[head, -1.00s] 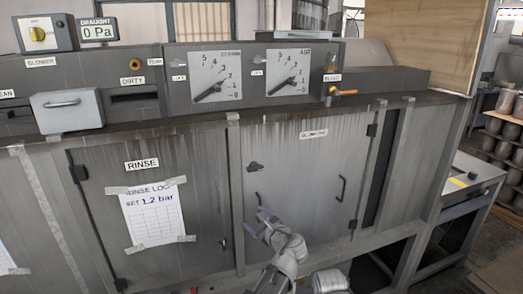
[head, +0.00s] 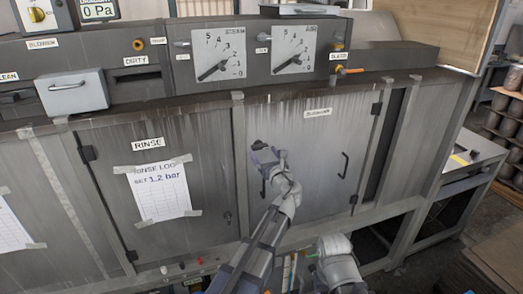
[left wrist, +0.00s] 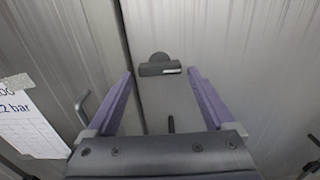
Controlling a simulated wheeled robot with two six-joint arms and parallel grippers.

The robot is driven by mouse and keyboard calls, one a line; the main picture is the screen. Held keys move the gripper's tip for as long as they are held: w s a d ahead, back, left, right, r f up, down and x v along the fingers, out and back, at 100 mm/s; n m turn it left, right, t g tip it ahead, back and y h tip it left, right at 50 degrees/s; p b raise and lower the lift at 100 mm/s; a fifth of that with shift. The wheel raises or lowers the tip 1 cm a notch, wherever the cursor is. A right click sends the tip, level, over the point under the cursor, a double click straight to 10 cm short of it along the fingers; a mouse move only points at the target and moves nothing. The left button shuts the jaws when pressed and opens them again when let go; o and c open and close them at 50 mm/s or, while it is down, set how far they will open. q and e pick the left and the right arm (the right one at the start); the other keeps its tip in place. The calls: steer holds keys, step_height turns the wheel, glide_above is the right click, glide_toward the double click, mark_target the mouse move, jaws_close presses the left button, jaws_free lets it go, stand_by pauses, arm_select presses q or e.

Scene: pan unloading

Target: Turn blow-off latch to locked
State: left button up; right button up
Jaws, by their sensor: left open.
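The blow-off latch is a small dark knob with a horizontal bar and a rounded base, near the upper left of the labelled door (head: 310,150). In the head view the latch (head: 260,145) shows just above my left fingertips. In the left wrist view the latch (left wrist: 160,69) lies between the two purple fingertips, its bar level across the gap. My left gripper (head: 267,156) is open and empty, facing the door. Contact between fingers and latch cannot be told.
A dark rod (left wrist: 171,124) stands out below the latch. A black pull handle (head: 343,165) is on the door's right side. The rinse door (head: 190,125) with its paper log (head: 160,190) is to the left. Gauges (head: 218,54) and a ledge sit above.

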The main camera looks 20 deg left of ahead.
mark_target(261, 149)
arm_select(q)
steer(key=shift+x, duration=1.5)
steer(key=shift+c, duration=0.3)
steer(key=c, duration=1)
